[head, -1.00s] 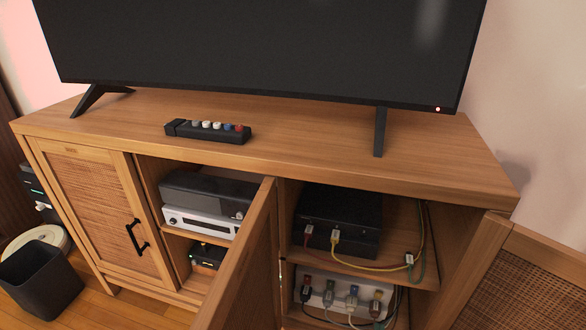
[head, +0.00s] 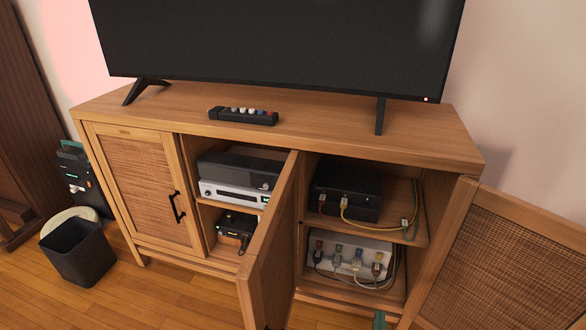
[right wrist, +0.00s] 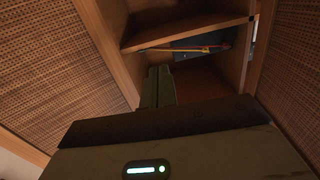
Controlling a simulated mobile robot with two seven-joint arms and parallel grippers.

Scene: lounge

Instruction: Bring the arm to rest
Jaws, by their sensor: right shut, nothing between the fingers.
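My right gripper (head: 380,320) just enters at the bottom edge of the head view, in front of the open right part of the wooden TV cabinet (head: 330,132). Only a small greenish tip of it shows there. In the right wrist view its fingers (right wrist: 158,84) are together and empty, pointing into the cabinet opening between the woven door panels. They appear apart from the shelf (right wrist: 190,35). My left gripper is not in view.
Two cabinet doors stand open: the middle door (head: 268,250) and the right woven door (head: 500,262). Inside are a black box (head: 346,188) with cables and a white power strip (head: 350,248). A dark bin (head: 77,252) stands on the floor at left.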

